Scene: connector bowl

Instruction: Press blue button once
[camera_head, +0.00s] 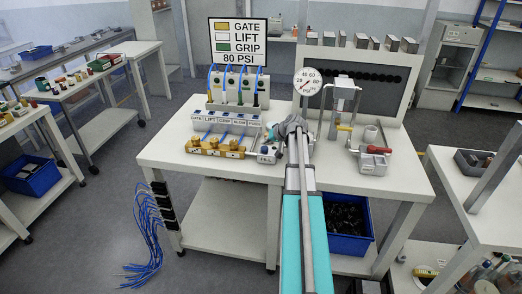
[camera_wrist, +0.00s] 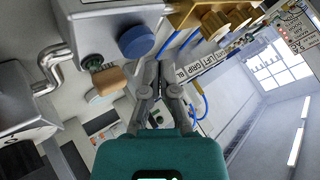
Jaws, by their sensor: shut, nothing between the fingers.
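The blue button (camera_wrist: 137,41) is a round cap on the side of a pale metal box (camera_wrist: 95,25) in the wrist view. A tan rounded knob (camera_wrist: 110,81) sits below and left of it. My gripper (camera_wrist: 158,75) is shut and empty, with its fingertips below and right of the blue button. They look apart from it, but the depth is hard to judge. In the head view my gripper (camera_head: 291,128) is over the white workbench (camera_head: 210,163), beside a small labelled box (camera_head: 268,156). My arm and gripper hide part of that area, and I cannot clearly make out the button there.
A brass manifold with several knobs (camera_head: 215,147) stands left of my gripper. A pressure gauge (camera_head: 307,82) and a clamp stand (camera_head: 342,105) are close behind and right. A red-handled fixture (camera_head: 374,157) is farther right.

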